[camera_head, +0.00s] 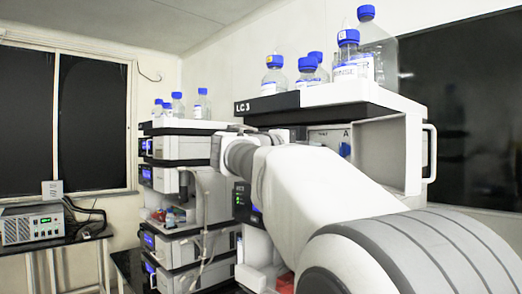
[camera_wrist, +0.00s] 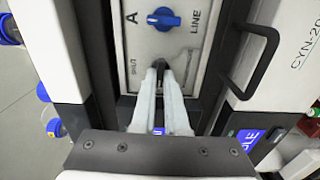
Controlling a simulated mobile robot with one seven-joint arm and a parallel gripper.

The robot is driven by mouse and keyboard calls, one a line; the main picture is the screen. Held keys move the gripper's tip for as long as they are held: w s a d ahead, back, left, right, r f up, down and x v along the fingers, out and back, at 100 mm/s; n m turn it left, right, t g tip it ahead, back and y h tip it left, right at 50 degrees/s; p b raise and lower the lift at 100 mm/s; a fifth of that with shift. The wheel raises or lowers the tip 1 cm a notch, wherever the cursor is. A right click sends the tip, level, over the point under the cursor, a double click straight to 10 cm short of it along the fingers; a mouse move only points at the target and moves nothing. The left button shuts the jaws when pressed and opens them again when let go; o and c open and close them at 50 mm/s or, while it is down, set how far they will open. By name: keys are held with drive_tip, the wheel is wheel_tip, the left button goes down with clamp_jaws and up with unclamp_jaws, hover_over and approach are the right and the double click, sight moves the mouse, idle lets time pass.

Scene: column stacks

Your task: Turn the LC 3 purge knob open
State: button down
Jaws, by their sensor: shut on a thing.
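The LC 3 stack (camera_head: 272,103) stands in the middle of the head view, with its label on the top unit. My gripper (camera_wrist: 160,68) shows in the wrist view with its two pale fingers close together at the pale valve panel (camera_wrist: 143,45). The fingertips are shut on a small dark knob (camera_wrist: 157,75), mostly hidden between them; its turn angle is unclear. A blue knob (camera_wrist: 163,19) sits beyond the fingertips, apart from them, between the marks "A" and "LINE". The blue knob also shows in the head view (camera_head: 345,150). My arm hides the gripper there.
A black handle (camera_wrist: 256,62) stands out right of the panel in the wrist view. Blue-capped bottles (camera_head: 352,62) stand on top of the stack. A second stack (camera_head: 185,145) is to the left, and a grey instrument (camera_head: 32,224) sits on a table at far left.

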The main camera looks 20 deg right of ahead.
drive_tip(key=c, duration=0.9)
unclamp_jaws()
drive_tip(key=shift+c, duration=0.2)
drive_tip(key=shift+a, duration=0.15)
drive_tip(key=b+v, duration=0.2)
drive_tip(key=v, duration=1.5)
drive_tip(key=shift+s, duration=0.15)
drive_tip(key=shift+f, duration=0.1)
